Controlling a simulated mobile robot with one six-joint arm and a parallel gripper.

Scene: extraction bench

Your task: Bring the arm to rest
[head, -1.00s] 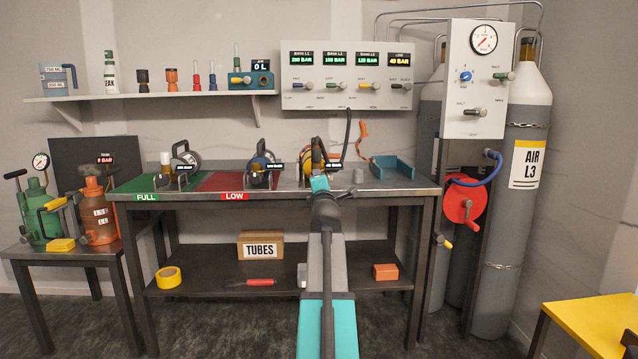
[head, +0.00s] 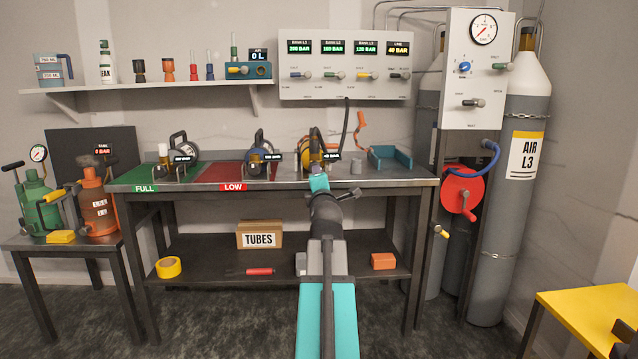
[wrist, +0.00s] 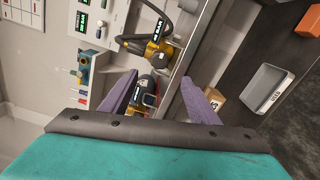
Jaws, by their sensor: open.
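My arm reaches forward from the bottom middle of the head view, with its teal forearm towards me. My gripper is at the far end, in front of the bench's front edge; its fingers cannot be made out there. In the wrist view my gripper (wrist: 160,88) shows two purple fingers spread wide apart with nothing between them.
The steel bench (head: 405,183) carries green and red mats and a blue cradle (head: 390,160). A TUBES box (head: 260,234) sits on its lower shelf. Grey cylinders (head: 515,230) and a red reel (head: 462,190) stand right. A yellow table (head: 595,315) is at front right.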

